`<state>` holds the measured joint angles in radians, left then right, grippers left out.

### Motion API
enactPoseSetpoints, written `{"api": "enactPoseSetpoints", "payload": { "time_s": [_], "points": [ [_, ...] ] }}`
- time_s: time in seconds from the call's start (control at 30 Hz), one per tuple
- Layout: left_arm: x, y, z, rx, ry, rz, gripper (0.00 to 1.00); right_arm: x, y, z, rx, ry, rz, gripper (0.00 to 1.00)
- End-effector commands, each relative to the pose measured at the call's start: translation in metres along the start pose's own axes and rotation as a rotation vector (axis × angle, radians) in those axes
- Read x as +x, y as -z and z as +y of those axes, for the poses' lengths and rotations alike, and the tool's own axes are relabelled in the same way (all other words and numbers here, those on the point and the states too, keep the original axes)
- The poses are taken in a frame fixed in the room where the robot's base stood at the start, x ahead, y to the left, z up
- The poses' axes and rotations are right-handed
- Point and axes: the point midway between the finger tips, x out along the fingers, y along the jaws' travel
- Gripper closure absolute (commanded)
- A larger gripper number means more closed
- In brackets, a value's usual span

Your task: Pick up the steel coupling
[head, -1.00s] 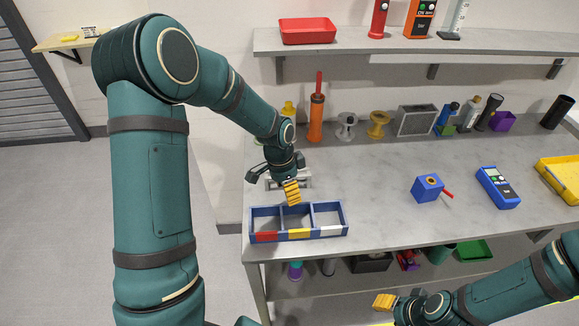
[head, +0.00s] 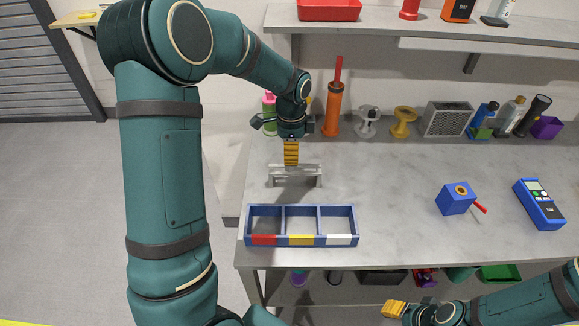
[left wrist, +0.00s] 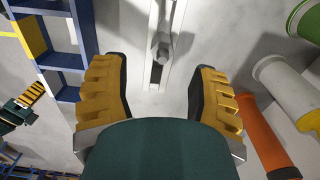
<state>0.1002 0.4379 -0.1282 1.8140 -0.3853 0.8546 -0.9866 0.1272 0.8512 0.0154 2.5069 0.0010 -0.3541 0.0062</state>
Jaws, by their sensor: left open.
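My left gripper (head: 291,155) points down over a pale grey stand (head: 309,180) on the bench, behind the blue tray. In the left wrist view the fingers (left wrist: 160,85) are wide apart with nothing between them. A small grey metal piece, apparently the steel coupling (left wrist: 162,46), lies on the stand (left wrist: 153,75), just beyond the gap between the fingertips. In the head view I cannot make out the coupling; the gripper covers part of the stand. My right gripper (head: 394,309) is low in front of the bench, and its opening cannot be judged.
A blue tray (head: 300,241) with three compartments stands at the bench front. A blue block (head: 454,201) with a red handle and a blue meter (head: 539,204) are to the right. An orange tool (head: 332,110), spools and bottles line the back. The middle bench is clear.

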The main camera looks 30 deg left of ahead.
Motion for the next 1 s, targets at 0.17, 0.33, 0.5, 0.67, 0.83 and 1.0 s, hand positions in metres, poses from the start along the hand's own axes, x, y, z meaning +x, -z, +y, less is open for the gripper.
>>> {"api": "enactPoseSetpoints", "payload": {
  "time_s": [0.17, 0.33, 0.5, 0.67, 0.83, 1.0],
  "points": [
    [0.010, -0.001, 0.000, -0.001, -0.001, -0.001, 0.40, 0.002, -0.001, 0.001, -0.001, 0.000, -0.002, 0.53],
    [0.033, -0.005, -0.001, -0.002, -0.002, -0.002, 0.40, 0.008, -0.003, 0.003, -0.002, 0.001, -0.006, 0.53],
    [0.053, -0.005, -0.001, 0.000, -0.001, 0.000, 0.40, 0.011, -0.005, 0.004, -0.003, 0.001, -0.010, 0.53],
    [0.054, -0.005, -0.002, -0.001, 0.001, 0.002, 0.40, 0.010, -0.005, 0.004, -0.003, 0.001, -0.011, 0.53],
    [0.053, -0.005, -0.002, -0.001, 0.001, 0.001, 0.70, 0.010, -0.005, 0.004, -0.003, 0.001, -0.011, 0.53],
    [0.053, -0.005, -0.002, -0.001, 0.001, 0.001, 1.00, 0.010, -0.005, 0.004, -0.003, 0.001, -0.011, 0.53]
  ]
}}
